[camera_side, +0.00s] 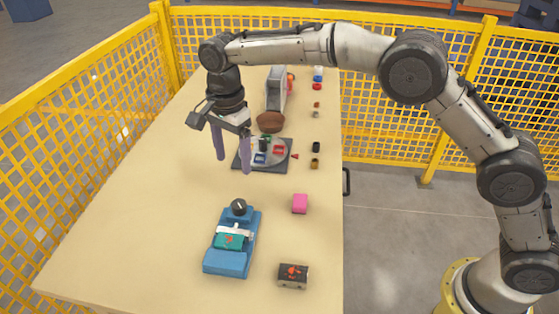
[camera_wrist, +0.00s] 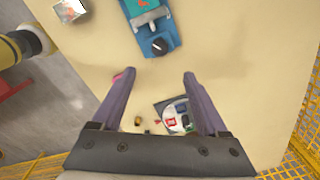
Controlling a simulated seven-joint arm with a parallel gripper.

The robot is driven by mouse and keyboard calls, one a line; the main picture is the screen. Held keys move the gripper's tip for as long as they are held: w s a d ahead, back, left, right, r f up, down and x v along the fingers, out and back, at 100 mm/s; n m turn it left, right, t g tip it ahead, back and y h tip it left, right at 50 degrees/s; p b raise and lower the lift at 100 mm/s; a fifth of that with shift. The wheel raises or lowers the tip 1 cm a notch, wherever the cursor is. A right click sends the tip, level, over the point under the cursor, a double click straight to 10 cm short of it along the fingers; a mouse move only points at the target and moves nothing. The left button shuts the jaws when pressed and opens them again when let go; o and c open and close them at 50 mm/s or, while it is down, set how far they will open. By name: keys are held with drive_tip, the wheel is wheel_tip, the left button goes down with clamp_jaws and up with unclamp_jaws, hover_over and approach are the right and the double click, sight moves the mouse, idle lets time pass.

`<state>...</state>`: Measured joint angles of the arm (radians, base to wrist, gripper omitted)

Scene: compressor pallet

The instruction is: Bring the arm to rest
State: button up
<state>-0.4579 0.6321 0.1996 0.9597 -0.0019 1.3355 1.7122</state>
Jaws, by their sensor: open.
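My gripper (camera_side: 233,160) hangs over the table with its two purple fingers spread wide. It is open, with nothing between the fingers. In the side view the fingers come down in front of the dark square plate (camera_side: 240,164) and its grey disc. My arm reaches in from the right, bent high above the table.
A blue fixture (camera_side: 228,262) with a black knob stands at the front. A grey upright unit (camera_side: 276,90) stands behind the plate. Yellow fencing (camera_side: 95,130) surrounds the table (camera_side: 120,230), whose left side is clear.

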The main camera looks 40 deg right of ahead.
drive_tip(key=s+d+r+m+t, duration=0.1)
drive_tip(key=s+d+r, duration=0.2)
drive_tip(key=d+r, duration=0.4)
drive_tip(key=s+d+r+t, duration=0.25)
drive_tip(key=d+r, duration=0.35)
drive_tip(key=r, duration=0.4)
drive_tip(key=s+d+r+n, duration=0.3)
drive_tip(key=s+d, duration=0.4)
drive_tip(key=s, duration=0.5)
drive_tip(key=s+d+f+n+t, duration=0.1)
drive_tip(key=s+d+f+n, duration=0.1)
drive_tip(key=s+f+n, duration=0.4)
drive_tip(key=s+d+f+n+t, duration=0.1)
drive_tip(key=s+d+f+n, duration=0.1)
drive_tip(key=s+f+n, duration=0.4)
drive_tip(key=shift+s+d+f, duration=0.25)
drive_tip(key=shift+s+d, duration=0.05)
drive_tip(key=shift+s, duration=1.8)
